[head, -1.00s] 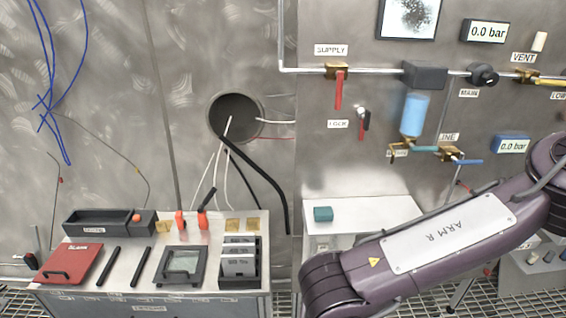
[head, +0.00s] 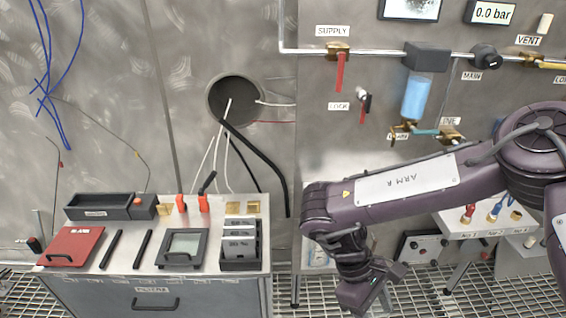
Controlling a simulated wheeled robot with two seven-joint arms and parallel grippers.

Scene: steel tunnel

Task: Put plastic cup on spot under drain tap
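My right arm, marked ARM R, crosses the right half of the head view. Its gripper (head: 372,292) hangs low in front of the grating floor, pointing down. The fingers are dark and small, and I cannot tell whether they are open. My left gripper is not in view.
A bench (head: 150,270) at the left holds a red case (head: 71,247), a black tray (head: 97,207), black rods, a dark-framed pad (head: 183,248) and a file rack (head: 240,258). A white table (head: 490,221) with small fittings stands at the right.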

